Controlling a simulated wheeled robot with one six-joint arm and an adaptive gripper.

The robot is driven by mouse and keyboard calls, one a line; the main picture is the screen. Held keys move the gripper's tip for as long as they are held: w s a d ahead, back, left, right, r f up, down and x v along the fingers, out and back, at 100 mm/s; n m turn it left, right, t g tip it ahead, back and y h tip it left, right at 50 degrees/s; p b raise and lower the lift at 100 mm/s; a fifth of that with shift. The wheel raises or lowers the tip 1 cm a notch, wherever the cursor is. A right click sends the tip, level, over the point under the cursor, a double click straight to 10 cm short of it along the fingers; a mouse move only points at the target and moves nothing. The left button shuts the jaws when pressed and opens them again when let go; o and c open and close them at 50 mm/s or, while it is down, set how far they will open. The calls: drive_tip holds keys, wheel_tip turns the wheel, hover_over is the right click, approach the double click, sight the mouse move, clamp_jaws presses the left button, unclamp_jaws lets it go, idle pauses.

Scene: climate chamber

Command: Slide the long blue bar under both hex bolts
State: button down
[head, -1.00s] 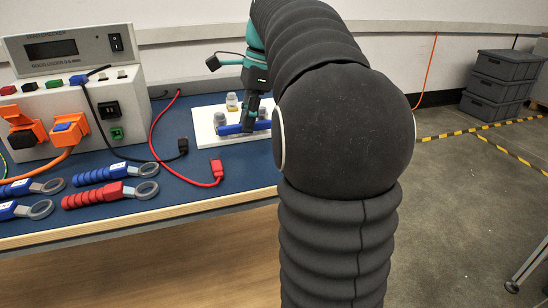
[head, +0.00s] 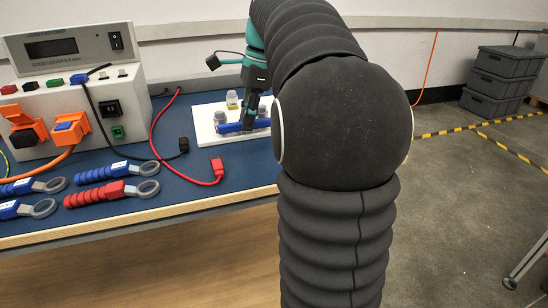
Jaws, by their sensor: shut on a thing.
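The long blue bar (head: 231,128) lies low over the white board (head: 206,137) on the blue table. My gripper (head: 249,124) points down and is shut on the bar near its visible middle. One grey hex bolt (head: 219,117) stands near the bar's left end; I cannot tell whether the bar is under its head. A second grey bolt (head: 262,112) shows partly, right of my gripper. My arm hides the right end of the board and of the bar.
A tester box (head: 75,105) with orange connectors stands at the left. Red and blue ring-ended wrenches (head: 100,195) lie at the front left. A red cable (head: 160,150) and a black cable (head: 130,158) cross the table left of the board.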

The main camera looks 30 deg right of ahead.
drive_tip(key=shift+w, duration=0.25)
idle(0.5)
drive_tip(key=c, duration=1)
unclamp_jaws()
drive_tip(key=shift+c, duration=0.2)
drive_tip(key=shift+d, duration=0.1)
